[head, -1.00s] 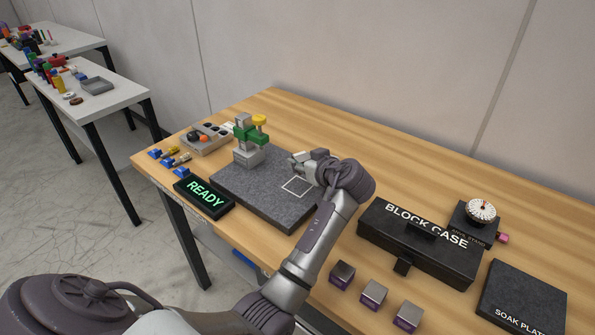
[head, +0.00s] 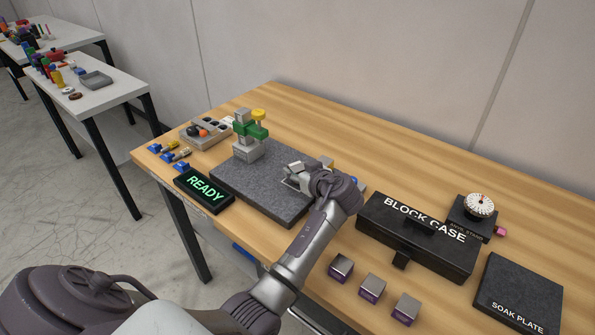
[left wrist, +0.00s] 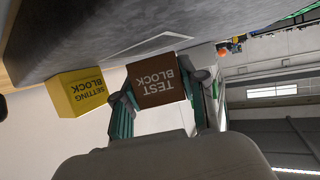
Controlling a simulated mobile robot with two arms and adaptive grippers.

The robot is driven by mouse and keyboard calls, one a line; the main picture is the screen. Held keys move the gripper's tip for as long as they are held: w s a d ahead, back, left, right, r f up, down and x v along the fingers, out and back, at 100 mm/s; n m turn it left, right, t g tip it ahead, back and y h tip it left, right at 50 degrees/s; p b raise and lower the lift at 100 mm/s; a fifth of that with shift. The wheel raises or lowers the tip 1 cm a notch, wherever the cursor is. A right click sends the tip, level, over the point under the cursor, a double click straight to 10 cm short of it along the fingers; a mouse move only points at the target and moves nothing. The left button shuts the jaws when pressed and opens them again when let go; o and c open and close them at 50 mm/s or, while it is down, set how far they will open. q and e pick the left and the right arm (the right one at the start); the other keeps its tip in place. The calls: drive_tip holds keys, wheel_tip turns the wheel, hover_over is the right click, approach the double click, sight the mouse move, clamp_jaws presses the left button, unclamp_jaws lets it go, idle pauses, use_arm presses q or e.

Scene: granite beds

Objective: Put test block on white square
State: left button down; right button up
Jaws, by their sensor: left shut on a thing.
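My left gripper (head: 293,174) is over the right part of the grey granite plate (head: 250,192). In the left wrist view its fingers (left wrist: 165,95) are shut on the brown test block (left wrist: 156,82), whose lettering appears upside down. The white square outline (left wrist: 148,45) on the granite shows just beyond the block in that view. In the head view my gripper covers most of the square and hides the test block. Whether the block touches the granite, I cannot tell. My right gripper is not in view.
A yellow setting block (left wrist: 80,92) is beside the gripper. A green and grey stand (head: 249,138) is on the plate's far left. The READY display (head: 205,190) lies at its front left; the black block case (head: 418,235) stands to the right.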

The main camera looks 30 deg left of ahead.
use_arm(q)
drive_tip(key=shift+f+b, duration=0.3)
drive_tip(key=shift+s, duration=0.1)
drive_tip(key=c, duration=0.7)
unclamp_jaws()
drive_tip(key=shift+s+d+f, duration=0.1)
drive_tip(key=shift+f, duration=0.15)
drive_tip(key=shift+o, duration=0.2)
